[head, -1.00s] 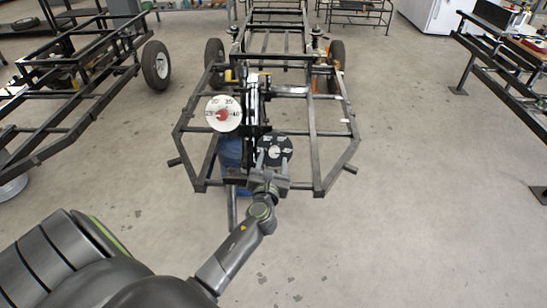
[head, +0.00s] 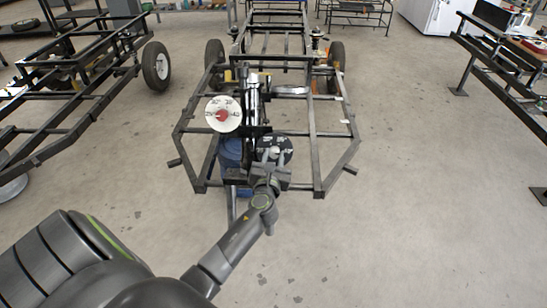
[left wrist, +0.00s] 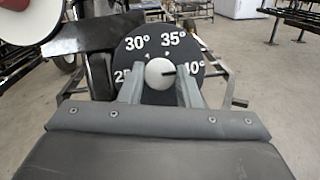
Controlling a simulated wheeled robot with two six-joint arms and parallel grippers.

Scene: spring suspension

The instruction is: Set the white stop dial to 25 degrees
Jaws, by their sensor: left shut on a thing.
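A black-faced dial (head: 287,147) with a white knob (left wrist: 160,74) is on the front of the black frame. In the left wrist view, its black face (left wrist: 158,45) carries white marks 25°, 30°, 35° and 40°. The knob's dark pointer line points right, toward 40°. My left gripper (head: 269,158) is shut on the white knob, with one finger on each side of it in the left wrist view (left wrist: 160,90). A second, white-faced dial (head: 224,106) with a red knob (head: 222,115) stands to the upper left. My right gripper is not in view.
The welded black tube frame (head: 318,160) surrounds the dials. A blue cylinder (head: 230,152) stands below the white-faced dial. Another wheeled frame (head: 95,65) is at the left.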

